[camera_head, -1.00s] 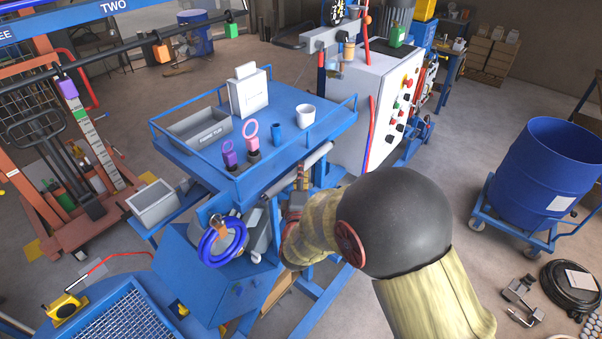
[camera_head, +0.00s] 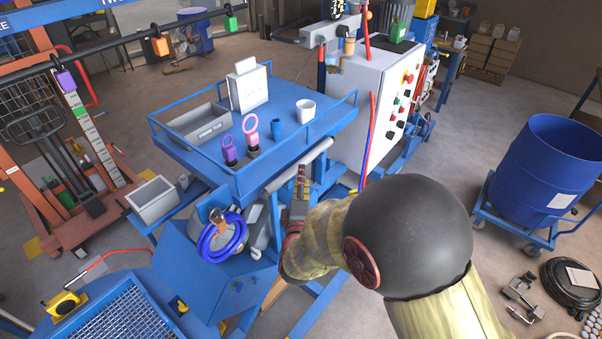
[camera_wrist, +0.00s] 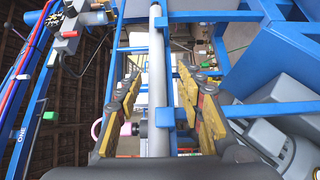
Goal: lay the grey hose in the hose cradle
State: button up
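The grey hose shows as a straight, pale grey tube (camera_wrist: 157,75) running up the middle of the wrist view. In the head view it appears as a grey tube (camera_head: 312,160) along the front side of the blue table. My gripper (camera_wrist: 160,108) has its two fingers wide apart, one on each side of the tube, with visible gaps. In the head view my gripper (camera_head: 301,184) is just below the tube, partly hidden by my wrist. Small blue brackets (camera_wrist: 166,117) sit by the tube; I cannot tell whether they are the hose cradle.
The blue table (camera_head: 285,95) carries a grey bin (camera_head: 203,127), a white box (camera_head: 248,88), a white cup (camera_head: 305,111) and pink and purple ring-topped items. A coiled blue hose (camera_head: 222,240) lies left of my gripper. Blue frame bars (camera_wrist: 285,50) stand close on the right.

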jog(key=s, duration=0.3)
jog(key=shift+s+d+f, duration=0.1)
jog(key=shift+s+f, duration=0.1)
jog(key=shift+s, duration=0.05)
dwell(0.4)
